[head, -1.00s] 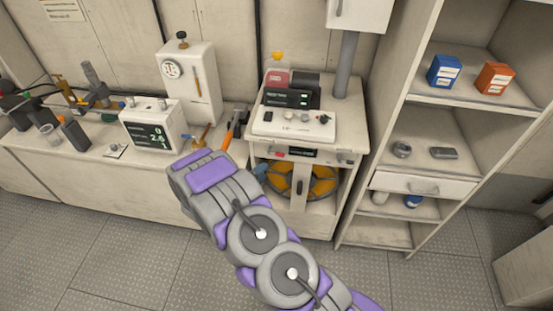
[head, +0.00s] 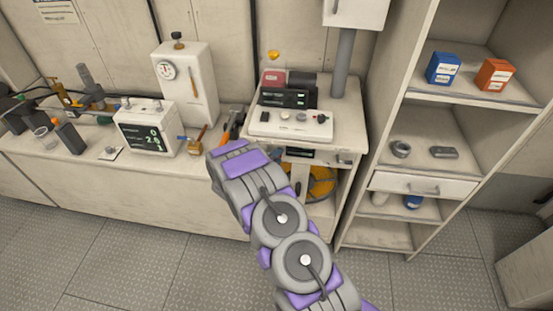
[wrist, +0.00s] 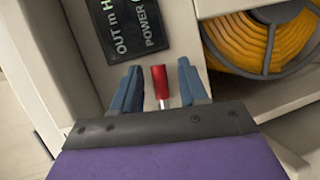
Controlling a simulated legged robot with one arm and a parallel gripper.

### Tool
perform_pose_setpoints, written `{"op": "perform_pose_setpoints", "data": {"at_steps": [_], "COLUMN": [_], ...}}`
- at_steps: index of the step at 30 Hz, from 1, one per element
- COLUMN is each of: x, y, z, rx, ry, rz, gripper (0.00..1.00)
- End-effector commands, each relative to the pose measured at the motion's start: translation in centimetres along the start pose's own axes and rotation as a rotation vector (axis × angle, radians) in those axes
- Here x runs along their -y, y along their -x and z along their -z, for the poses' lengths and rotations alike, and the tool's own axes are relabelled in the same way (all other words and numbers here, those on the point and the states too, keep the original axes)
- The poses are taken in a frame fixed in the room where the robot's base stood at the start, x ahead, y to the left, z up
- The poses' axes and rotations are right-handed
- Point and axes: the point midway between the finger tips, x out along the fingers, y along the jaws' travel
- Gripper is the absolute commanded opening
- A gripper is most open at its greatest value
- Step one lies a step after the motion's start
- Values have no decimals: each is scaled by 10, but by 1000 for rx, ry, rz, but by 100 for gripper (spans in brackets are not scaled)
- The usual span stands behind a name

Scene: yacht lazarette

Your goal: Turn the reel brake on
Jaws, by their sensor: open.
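The reel (head: 322,183), wound with yellow hose, sits in the cabinet below the control box in the head view, partly hidden by my arm. Its yellow coils (wrist: 262,42) also show at the upper right of the wrist view. A red-tipped lever (wrist: 159,80) with a pale metal shaft stands left of the reel on a light panel. My gripper (wrist: 159,68) is open, with one blue-grey finger on each side of the lever. Gaps show between the lever and both fingers. My gripper's fingers are hidden in the head view.
A black plate (wrist: 130,25) with white lettering, including POWER, is beside the lever. The control box (head: 290,124) stands on the cabinet. A gauge unit (head: 184,85) and a meter (head: 147,128) stand on the left bench. Shelves (head: 420,152) rise on the right. The floor is clear.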

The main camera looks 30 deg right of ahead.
Motion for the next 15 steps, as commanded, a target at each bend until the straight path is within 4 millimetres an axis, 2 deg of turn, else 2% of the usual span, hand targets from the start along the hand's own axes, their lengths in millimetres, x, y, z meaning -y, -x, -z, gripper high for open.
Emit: {"op": "perform_pose_setpoints", "data": {"at_steps": [4,15], "x": [0,1], "y": [0,1], "z": [0,0], "rx": [0,0], "ry": [0,1], "rz": [1,1], "gripper": [42,7]}}
